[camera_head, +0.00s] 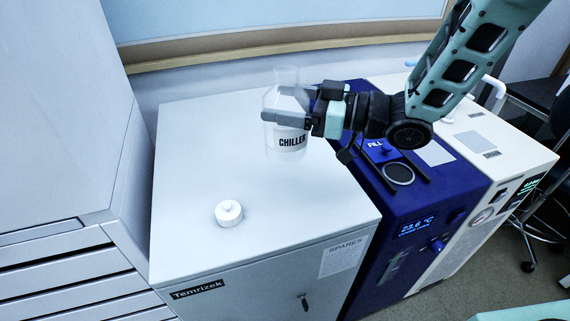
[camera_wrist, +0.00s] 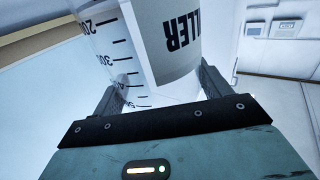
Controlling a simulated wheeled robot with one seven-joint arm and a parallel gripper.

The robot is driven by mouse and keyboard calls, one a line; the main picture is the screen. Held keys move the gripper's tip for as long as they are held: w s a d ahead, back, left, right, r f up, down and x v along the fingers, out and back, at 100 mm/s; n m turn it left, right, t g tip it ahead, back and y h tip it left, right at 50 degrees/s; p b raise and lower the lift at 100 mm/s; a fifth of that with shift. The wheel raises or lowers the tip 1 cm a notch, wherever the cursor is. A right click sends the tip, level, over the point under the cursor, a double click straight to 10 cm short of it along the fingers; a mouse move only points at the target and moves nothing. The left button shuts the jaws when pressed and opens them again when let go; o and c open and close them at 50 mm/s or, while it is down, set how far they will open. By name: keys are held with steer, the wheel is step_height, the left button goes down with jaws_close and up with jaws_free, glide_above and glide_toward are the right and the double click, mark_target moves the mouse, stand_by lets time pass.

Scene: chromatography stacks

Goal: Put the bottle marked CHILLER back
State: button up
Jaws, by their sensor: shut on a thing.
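The clear bottle marked CHILLER (camera_head: 287,145) is in my gripper (camera_head: 290,117), above or on the back right part of the white cabinet top. My gripper is shut around its upper body, with the bottle upright. I cannot tell whether its base touches the cabinet. In the wrist view the bottle (camera_wrist: 150,45) shows graduation marks and part of its label between the two fingers (camera_wrist: 160,85). A white round cap or lid (camera_head: 228,212) lies on the cabinet top, nearer the front left.
The white cabinet (camera_head: 300,215) has a SPARES notice and a key in its door. To its right stands a blue chiller unit (camera_head: 425,205) with a display, a FILL label and a round opening (camera_head: 398,173). A cream unit (camera_head: 490,165) stands beyond. A tall grey cabinet (camera_head: 60,110) borders the left.

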mark_target(286, 146)
step_height(286, 146, down, 10)
steer(key=shift+r, duration=0.25)
stand_by(0.4)
steer(key=o, duration=1.6)
steer(key=shift+f, duration=0.15)
steer(key=shift+c, duration=0.2)
